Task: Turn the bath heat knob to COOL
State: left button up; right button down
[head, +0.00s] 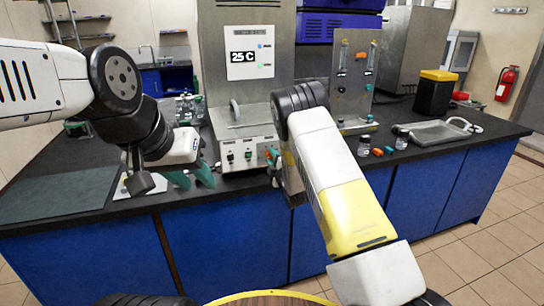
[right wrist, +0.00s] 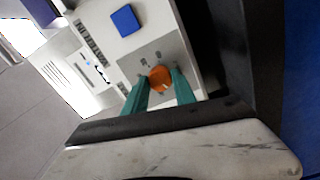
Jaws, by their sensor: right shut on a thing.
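The bath heat knob is an orange round knob (right wrist: 160,78) on a grey plate of a pale panel in the right wrist view. Small marks sit beside it, too small to read. My right gripper (right wrist: 161,90) has its teal fingers on either side of the knob and is shut on it. In the head view the right gripper (head: 272,160) is at the right end of the bath unit's front panel (head: 240,155), and my arm hides the knob. A display (head: 250,57) above reads 25 C. My left gripper (head: 194,178) is open and empty, left of the panel.
A blue square (right wrist: 126,20) is on the panel near the knob. A metal tray (head: 432,132), a black bin with yellow lid (head: 435,92) and small vials stand on the right of the dark bench. A grey mat (head: 60,195) lies at the left.

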jog(key=shift+n, duration=0.3)
jog(key=c, duration=1)
grip_release()
jog(key=v, duration=0.8)
jog(key=shift+w+r, duration=0.1)
